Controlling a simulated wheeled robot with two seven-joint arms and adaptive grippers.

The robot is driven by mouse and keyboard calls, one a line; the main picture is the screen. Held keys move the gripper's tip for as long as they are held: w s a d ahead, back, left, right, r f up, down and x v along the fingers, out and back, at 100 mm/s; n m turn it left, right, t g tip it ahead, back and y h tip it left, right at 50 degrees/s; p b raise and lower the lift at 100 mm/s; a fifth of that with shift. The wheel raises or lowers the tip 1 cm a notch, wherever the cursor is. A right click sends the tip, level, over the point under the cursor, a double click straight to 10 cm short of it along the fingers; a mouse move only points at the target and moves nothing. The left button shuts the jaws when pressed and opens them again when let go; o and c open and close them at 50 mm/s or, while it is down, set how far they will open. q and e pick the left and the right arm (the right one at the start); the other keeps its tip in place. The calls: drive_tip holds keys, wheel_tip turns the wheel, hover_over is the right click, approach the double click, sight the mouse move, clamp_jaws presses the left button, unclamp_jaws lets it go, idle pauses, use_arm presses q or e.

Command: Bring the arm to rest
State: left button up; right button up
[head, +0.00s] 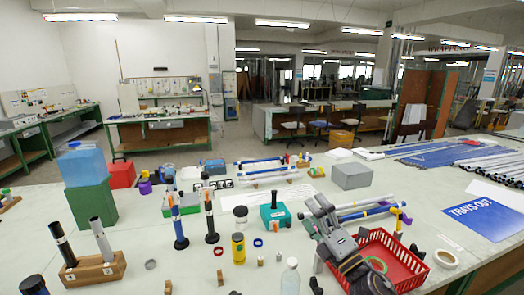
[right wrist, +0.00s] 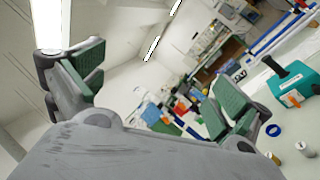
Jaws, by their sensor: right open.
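My right gripper (head: 318,212) is raised above the right-middle part of the table in the head view, in front of the red basket's left side. In the right wrist view its two green-padded fingers (right wrist: 158,88) stand wide apart with nothing between them. My left gripper is not in view. A wooden block (head: 94,272) at the front left holds two upright rods, one black with a white band (head: 62,243) and one grey (head: 101,238).
A red basket (head: 418,270) lies right of my right gripper, partly hidden by my arm. A teal box (head: 275,217) stands to its left, also in the right wrist view (right wrist: 283,82).

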drive_tip(key=s+d+f+m+g+h, duration=0.3)
drive_tip(key=d+f+m+h, duration=0.3)
drive_tip(key=f+m, duration=0.4)
drive_tip(key=s+d+f+m+g+h, duration=0.3)
drive_tip(key=d+f+m+h, duration=0.25)
drive_tip(key=f+m, duration=0.4)
drive_tip(key=s+a+f+m+g+y, duration=0.1)
drive_tip(key=s+f+m+g, duration=0.2)
drive_tip(key=s+f+g, duration=0.5)
drive_tip(key=s+a+f+m+g, duration=0.25)
drive_tip(key=s+f, duration=0.35)
drive_tip(key=s, duration=0.5)
drive_tip(key=s+d+f+g, duration=0.1)
drive_tip(key=s+f, duration=0.2)
drive_tip(key=f, duration=3)
drive_tip(key=s+d+f, duration=0.2)
drive_tip(key=s+f, duration=0.7)
drive_tip(key=s, duration=0.2)
drive_tip(key=s+d+f+g, duration=0.1)
drive_tip(key=s+d+f, duration=0.1)
drive_tip(key=s+f, duration=0.8)
drive_tip(key=shift+s+d, duration=0.3)
drive_tip(key=shift+s, duration=0.15)
